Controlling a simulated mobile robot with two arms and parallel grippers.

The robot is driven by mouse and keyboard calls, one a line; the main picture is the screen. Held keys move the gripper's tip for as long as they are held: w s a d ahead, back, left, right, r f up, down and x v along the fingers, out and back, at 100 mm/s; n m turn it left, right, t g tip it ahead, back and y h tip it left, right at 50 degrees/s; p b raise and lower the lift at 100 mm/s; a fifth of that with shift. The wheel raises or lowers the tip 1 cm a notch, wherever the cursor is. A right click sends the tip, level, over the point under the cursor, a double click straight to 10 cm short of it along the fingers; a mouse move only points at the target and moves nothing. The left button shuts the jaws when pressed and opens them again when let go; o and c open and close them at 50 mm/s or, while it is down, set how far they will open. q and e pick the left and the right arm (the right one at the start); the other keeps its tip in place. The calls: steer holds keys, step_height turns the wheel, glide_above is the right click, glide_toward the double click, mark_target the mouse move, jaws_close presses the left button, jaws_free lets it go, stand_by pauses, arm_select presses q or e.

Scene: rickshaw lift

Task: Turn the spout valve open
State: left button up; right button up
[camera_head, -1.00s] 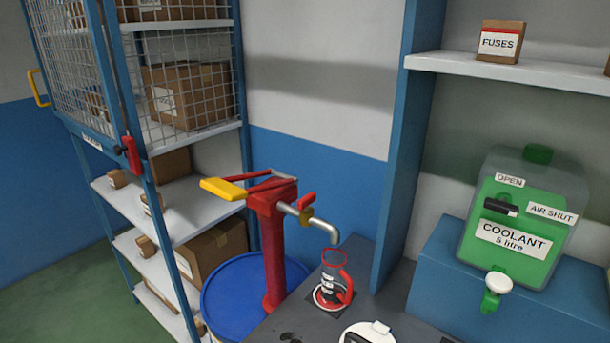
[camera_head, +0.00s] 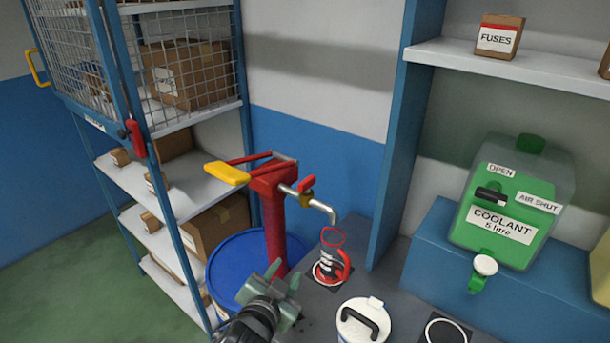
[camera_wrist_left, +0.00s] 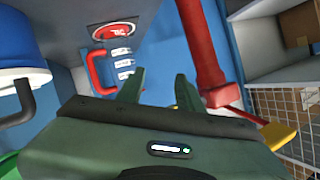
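The red pump (camera_head: 270,215) stands at the blue drum, with a yellow-ended lever (camera_head: 228,173). Its grey spout (camera_head: 325,208) curves down to the right. The spout valve (camera_head: 306,184) has a small red handle above a brass body. A clear jug with a red rim and handle (camera_head: 333,262) stands upright below the spout. My left gripper (camera_head: 283,273) is low in front of the pump, below and apart from the valve. In the left wrist view its two fingers (camera_wrist_left: 158,88) are apart with nothing held. That view shows the jug's handle (camera_wrist_left: 97,72) and the pump post (camera_wrist_left: 203,50).
The blue drum (camera_head: 237,270) is behind my left gripper. A white lidded can (camera_head: 361,322) stands on the dark bench right of it. A green coolant tank (camera_head: 512,210) sits on a blue block at right. A caged shelf rack (camera_head: 150,215) fills the left side.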

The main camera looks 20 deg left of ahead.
arm_select(q)
steer(key=w+d+r+m+t+h, duration=0.2)
steer(key=w+d+r+t, duration=0.15)
steer(key=r, duration=0.35)
steer(key=w+d+r+m+t+h, duration=0.1)
steer(key=w+d+r+m+t, duration=0.2)
steer(key=r, duration=0.4)
steer(key=w+d+r+m+g+h, duration=0.1)
steer(key=d+r+m+g+h, duration=0.1)
steer(key=d+r+m+h, duration=0.9)
steer(key=s+d+r+m+g+h, duration=0.1)
steer(key=d+r+m+g+h, duration=0.15)
steer(key=m+g+h, duration=0.55)
steer(key=m+g+y, duration=0.6)
steer(key=m+y, duration=0.5)
steer(key=y, duration=0.8)
glide_toward(306, 180)
steer(key=f, duration=0.1)
steer(key=p+x, duration=0.1)
steer(key=x, duration=0.1)
steer(key=p+x, duration=0.1)
steer(key=x, duration=0.1)
steer(key=p+x, duration=0.1)
steer(key=x, duration=0.1)
steer(key=shift+w+d+f, duration=0.15)
steer(key=shift+w+f, duration=0.05)
steer(key=shift+w, duration=0.2)
steer(key=shift+w+d+f, duration=0.15)
steer(key=shift+f, duration=0.45)
